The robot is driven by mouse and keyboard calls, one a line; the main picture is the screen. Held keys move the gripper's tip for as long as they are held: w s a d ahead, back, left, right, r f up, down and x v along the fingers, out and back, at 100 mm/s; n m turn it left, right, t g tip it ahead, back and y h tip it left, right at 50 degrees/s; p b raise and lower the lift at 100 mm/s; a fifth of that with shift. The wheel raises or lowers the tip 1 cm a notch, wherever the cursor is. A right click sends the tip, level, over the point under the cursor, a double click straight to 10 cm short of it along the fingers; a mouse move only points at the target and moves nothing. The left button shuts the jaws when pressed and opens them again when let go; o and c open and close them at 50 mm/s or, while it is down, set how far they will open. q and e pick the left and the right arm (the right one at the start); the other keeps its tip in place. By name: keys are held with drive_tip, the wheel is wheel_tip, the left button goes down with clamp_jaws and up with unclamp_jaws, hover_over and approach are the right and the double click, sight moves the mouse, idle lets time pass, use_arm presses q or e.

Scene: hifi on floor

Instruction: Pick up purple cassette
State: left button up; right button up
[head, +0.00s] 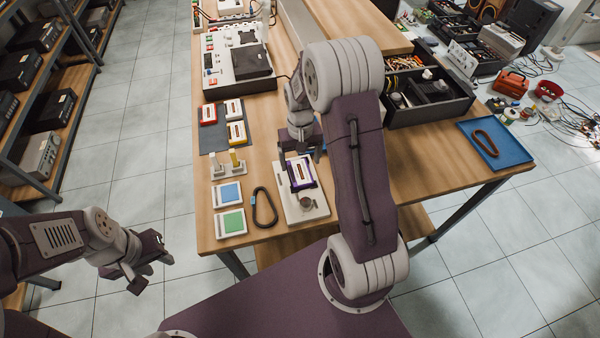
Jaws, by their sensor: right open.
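The purple cassette (301,174) lies on a pale fixture plate (306,213) near the front of the wooden table, with a round grey knob in front of it. My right gripper (299,158) is open and points down at the cassette's far part, its fingers set apart left and right. I cannot tell whether the fingers touch the cassette. My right arm hides the area just right of the plate. My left gripper (153,272) is open and empty, out over the floor left of the table.
Red, white and yellow cassettes (236,132) lie on a dark mat at the left. A black toolbox (429,100) and blue tray (511,151) are right.

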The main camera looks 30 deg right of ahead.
sight(300, 172)
drive_tip(key=f, duration=0.3)
drive_tip(key=shift+s+a+f, duration=0.1)
drive_tip(key=shift+s+a, duration=0.1)
drive_tip(key=shift+a, duration=0.05)
drive_tip(key=shift+w+d+f, duration=0.1)
drive_tip(key=shift+f, duration=0.4)
drive_tip(key=shift+r, duration=0.1)
drive_tip(key=c, duration=1.6)
